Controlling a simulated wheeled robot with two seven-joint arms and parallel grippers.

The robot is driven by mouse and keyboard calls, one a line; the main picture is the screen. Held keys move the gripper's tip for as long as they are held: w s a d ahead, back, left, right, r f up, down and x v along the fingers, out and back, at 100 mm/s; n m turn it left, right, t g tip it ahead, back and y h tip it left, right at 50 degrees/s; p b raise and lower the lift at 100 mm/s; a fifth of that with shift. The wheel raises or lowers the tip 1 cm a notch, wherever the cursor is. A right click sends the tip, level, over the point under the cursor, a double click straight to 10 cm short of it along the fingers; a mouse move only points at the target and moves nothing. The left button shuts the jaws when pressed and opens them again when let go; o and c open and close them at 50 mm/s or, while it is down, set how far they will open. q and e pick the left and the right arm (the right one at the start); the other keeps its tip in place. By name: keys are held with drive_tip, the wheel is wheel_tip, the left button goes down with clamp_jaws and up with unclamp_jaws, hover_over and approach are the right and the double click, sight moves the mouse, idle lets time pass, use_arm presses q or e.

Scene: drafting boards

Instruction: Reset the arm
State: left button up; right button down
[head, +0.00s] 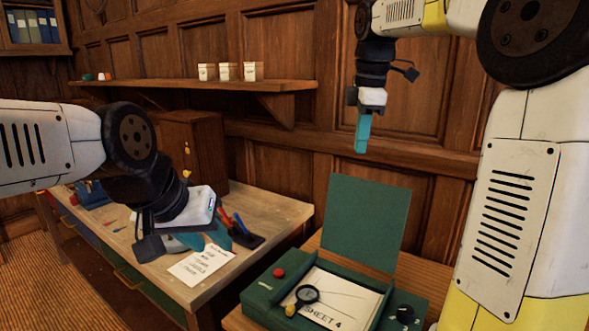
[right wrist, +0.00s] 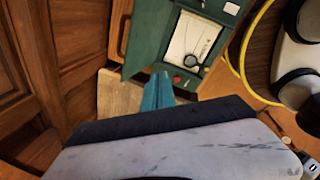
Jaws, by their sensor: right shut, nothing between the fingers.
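My right gripper (head: 362,134) hangs in the air at the upper middle of the head view, in front of the panelled wall and above the raised green lid. Its teal fingers are together and hold nothing. They also show shut in the right wrist view (right wrist: 157,92). My left gripper (head: 204,240) is low over the wooden desk at the left, near a written paper. Its teal fingers are partly hidden by its own wrist, so I cannot tell how far apart they are.
A green case (head: 262,298) with its lid (head: 366,222) raised stands at the front right, holding a sheet (head: 345,305), a magnifier (head: 307,294) and a red button (head: 279,273). The desk (head: 283,209) carries a list (head: 203,262) and a dark tool holder (head: 247,241). A shelf (head: 200,87) bears white jars.

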drive_tip(key=s+f+m+t, duration=0.1)
drive_tip(key=s+f+m, duration=0.3)
drive_tip(key=s, duration=0.3)
drive_tip(key=s+f+m+t+y, duration=0.1)
drive_tip(key=s+f+m, duration=0.2)
drive_tip(key=s+m, duration=0.4)
drive_tip(key=s+a+f+m+t+y, duration=0.1)
drive_tip(key=s+f+m+t, duration=0.1)
drive_tip(key=s+f+m, duration=0.2)
drive_tip(key=s+m, duration=0.2)
drive_tip(key=s, duration=0.1)
drive_tip(key=shift+f, duration=0.35)
idle(1.2)
